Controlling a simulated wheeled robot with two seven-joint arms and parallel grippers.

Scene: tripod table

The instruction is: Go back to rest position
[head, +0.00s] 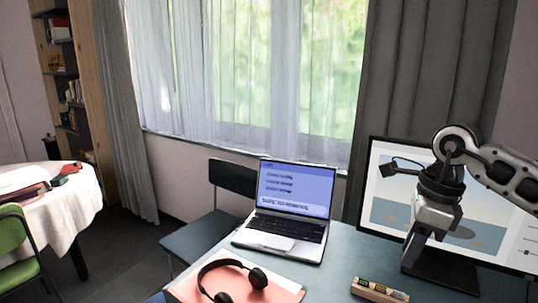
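My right gripper (410,258) hangs from the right arm, which comes in from the right edge. It points down over the right part of the table (345,262), in front of the monitor. I see it from the side, so whether its fingers are apart is not clear, and I see no object in it. My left gripper and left arm are not in view.
A monitor (490,215) stands behind the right arm. An open laptop (285,225) is left of it, and black headphones (255,278) lie on a pinkish folder (285,291). A small wooden holder (380,290) is at the front. A chair (205,238) stands behind the table.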

